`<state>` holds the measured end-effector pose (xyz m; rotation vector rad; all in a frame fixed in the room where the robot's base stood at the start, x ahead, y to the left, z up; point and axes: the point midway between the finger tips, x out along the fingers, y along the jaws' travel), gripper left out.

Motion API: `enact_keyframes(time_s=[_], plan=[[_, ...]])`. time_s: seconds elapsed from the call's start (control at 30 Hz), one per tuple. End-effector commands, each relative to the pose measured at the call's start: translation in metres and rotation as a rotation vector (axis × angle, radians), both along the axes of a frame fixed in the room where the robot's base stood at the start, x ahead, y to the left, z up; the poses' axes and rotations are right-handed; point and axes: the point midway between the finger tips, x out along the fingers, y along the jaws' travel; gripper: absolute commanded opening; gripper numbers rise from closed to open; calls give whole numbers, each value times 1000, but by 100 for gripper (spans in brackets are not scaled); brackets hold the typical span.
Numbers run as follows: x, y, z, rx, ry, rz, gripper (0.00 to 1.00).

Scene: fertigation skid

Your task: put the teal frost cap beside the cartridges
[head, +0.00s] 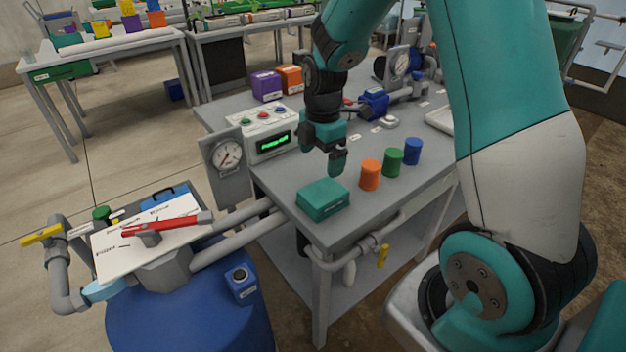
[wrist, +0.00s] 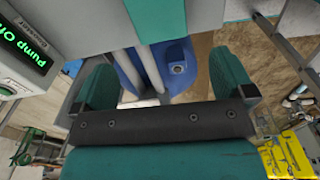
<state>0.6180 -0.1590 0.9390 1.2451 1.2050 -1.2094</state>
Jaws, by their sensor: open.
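The teal frost cap (head: 323,199) is a block-shaped teal piece lying on the front corner of the grey workbench. In the wrist view, a teal surface (wrist: 157,17) that looks like the cap shows at the top, between the finger lines. The cartridges look like three short cylinders in a row to the cap's right: orange (head: 370,175), green (head: 393,162) and blue (head: 412,151). My gripper (head: 337,162) points down just behind the cap, apart from it. In the wrist view my gripper (wrist: 163,85) has its fingers wide apart with nothing between them.
The grey workbench (head: 290,175) carries a control box (head: 270,135) left of my gripper, with a gauge (head: 227,155) beside it. Purple (head: 266,86) and orange (head: 290,78) boxes stand behind. A blue barrel (head: 190,320) stands front left. Bench top around the cylinders is clear.

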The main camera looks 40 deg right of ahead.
Motion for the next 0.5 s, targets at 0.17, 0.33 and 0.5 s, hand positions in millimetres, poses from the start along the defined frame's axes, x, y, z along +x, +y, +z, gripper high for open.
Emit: enact_keyframes(time_s=[0.17, 0.33, 0.5], plan=[[-35, 74, 57, 105, -30, -238, 100], [-108, 149, 106, 234, 24, -544, 100], [-178, 189, 131, 305, 119, -776, 100]])
